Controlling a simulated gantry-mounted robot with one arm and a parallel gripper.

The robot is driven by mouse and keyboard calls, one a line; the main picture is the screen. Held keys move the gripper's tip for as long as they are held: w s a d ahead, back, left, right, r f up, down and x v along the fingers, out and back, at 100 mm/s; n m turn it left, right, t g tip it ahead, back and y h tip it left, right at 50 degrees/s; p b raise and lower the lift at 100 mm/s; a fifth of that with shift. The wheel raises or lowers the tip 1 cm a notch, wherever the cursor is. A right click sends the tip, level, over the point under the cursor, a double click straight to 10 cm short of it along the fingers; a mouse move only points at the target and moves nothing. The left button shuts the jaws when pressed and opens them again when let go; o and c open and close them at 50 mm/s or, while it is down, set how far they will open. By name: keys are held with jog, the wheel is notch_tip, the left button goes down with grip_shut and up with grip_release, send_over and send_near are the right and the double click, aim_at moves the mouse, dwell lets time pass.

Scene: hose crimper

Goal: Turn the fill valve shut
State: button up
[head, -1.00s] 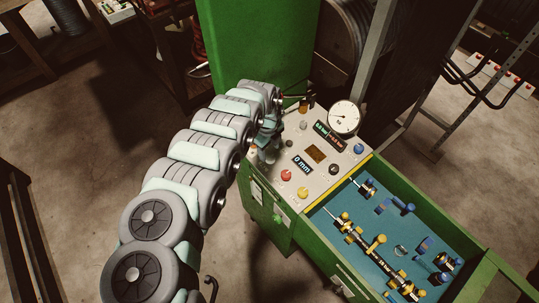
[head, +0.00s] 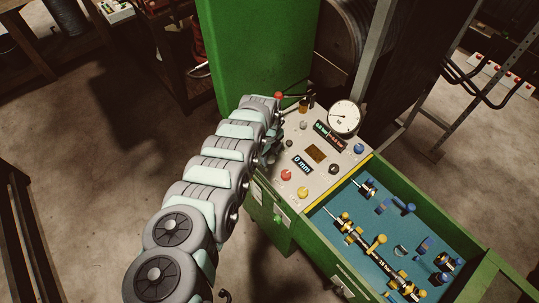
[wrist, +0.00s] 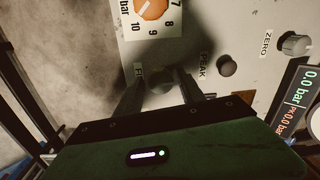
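In the wrist view the two dark fingers of my gripper (wrist: 160,88) reach down to the control panel (wrist: 240,20). They stand apart on either side of a round, shadowed knob (wrist: 160,83). A label (wrist: 139,72) beside it is partly covered, and only its first letters, like "FI", show. I cannot tell whether the fingers touch the knob or how far it is turned.
The wrist view shows an orange dial knob (wrist: 152,8), a PEAK knob (wrist: 227,66) and a ZERO knob (wrist: 295,44) nearby. In the head view a round gauge (head: 344,117) and a red-tipped lever (head: 278,95) stand near the arm. A blue-lined tray (head: 335,238) holds fittings.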

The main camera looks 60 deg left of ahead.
grip_shut()
jog(key=shift+n, duration=0.3)
jog(key=shift+d+n+p, duration=0.15)
jog(key=shift+n+p, duration=0.65)
jog(key=shift+n, duration=0.4)
jog(key=n, duration=0.5)
jog(key=n+b, duration=0.1)
jog(key=n, duration=0.5)
jog(key=shift+w+f+g, duration=0.1)
jog(key=shift+f+g, duration=0.05)
jog(key=shift+g, duration=0.15)
jog(key=shift+n+b, duration=1.2)
jog(key=shift+n, duration=0.8)
